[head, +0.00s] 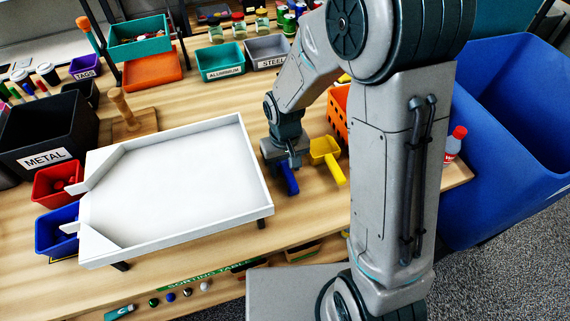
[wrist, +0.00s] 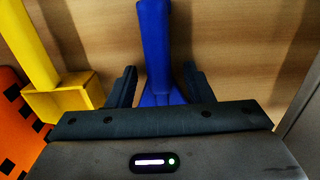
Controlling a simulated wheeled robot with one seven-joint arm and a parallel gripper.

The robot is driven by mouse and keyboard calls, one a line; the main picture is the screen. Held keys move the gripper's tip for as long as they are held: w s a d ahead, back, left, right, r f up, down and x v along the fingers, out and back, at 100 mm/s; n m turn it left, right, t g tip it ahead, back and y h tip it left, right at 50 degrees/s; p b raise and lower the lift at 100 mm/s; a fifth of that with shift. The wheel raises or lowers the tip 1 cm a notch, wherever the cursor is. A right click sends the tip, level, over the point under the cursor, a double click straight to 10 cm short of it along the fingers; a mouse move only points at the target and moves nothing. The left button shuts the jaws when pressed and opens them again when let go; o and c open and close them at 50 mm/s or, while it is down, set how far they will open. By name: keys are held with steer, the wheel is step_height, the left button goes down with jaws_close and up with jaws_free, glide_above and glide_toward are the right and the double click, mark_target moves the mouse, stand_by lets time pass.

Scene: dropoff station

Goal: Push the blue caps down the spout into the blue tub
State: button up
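The white sorting tray (head: 180,180) stands on short legs, and its surface looks bare. Two spouts open at its left side, one over the red tub (head: 45,192) and one over the blue tub (head: 52,222). Red caps show in the red tub; dark blue contents show partly in the blue tub. A blue tool (head: 289,178) lies on the table right of the tray; it shows in the wrist view (wrist: 154,40). My gripper (head: 284,160) is over it. In the wrist view the fingers (wrist: 160,75) are apart on either side of the blue tool, with gaps visible.
A yellow scoop (head: 326,153) and an orange perforated bin (head: 338,110) are right of my gripper. A wooden block with an upright handle (head: 125,115) and a black METAL bin (head: 48,135) stand behind the tray. A red-capped bottle (head: 455,143) and large blue bin (head: 515,120) are at right.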

step_height(320, 180, up, 14)
steer(key=s+d+r+m+t, duration=0.3)
steer(key=s+d+r, duration=0.1)
steer(key=s+d, duration=0.8)
steer(key=shift+s, duration=0.4)
steer(key=shift+c, duration=1.2)
steer(key=shift+a, duration=0.1)
